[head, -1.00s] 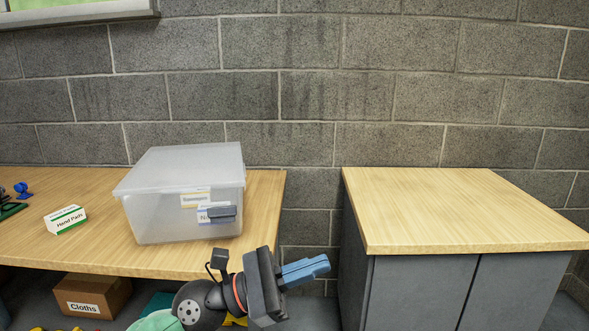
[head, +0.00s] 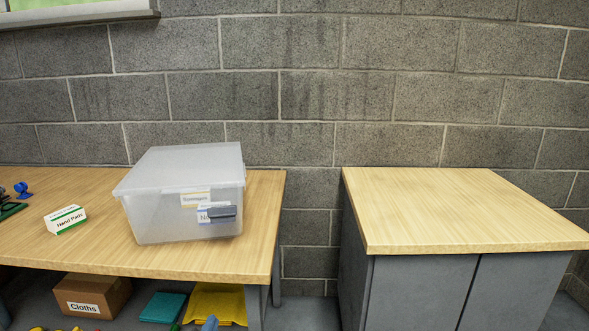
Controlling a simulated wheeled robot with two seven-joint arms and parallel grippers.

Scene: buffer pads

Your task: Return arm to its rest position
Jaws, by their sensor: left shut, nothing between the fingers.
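The rest of the left arm is below the frame. My right gripper is not in view.
A translucent lidded box (head: 160,205) and a Hand Pads box (head: 66,219) stand on the wooden table (head: 60,255). Below are a Cloths box (head: 93,295), teal cloth (head: 162,307) and yellow cloth (head: 217,300). The grey cabinet (head: 455,215) at right has a bare top.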

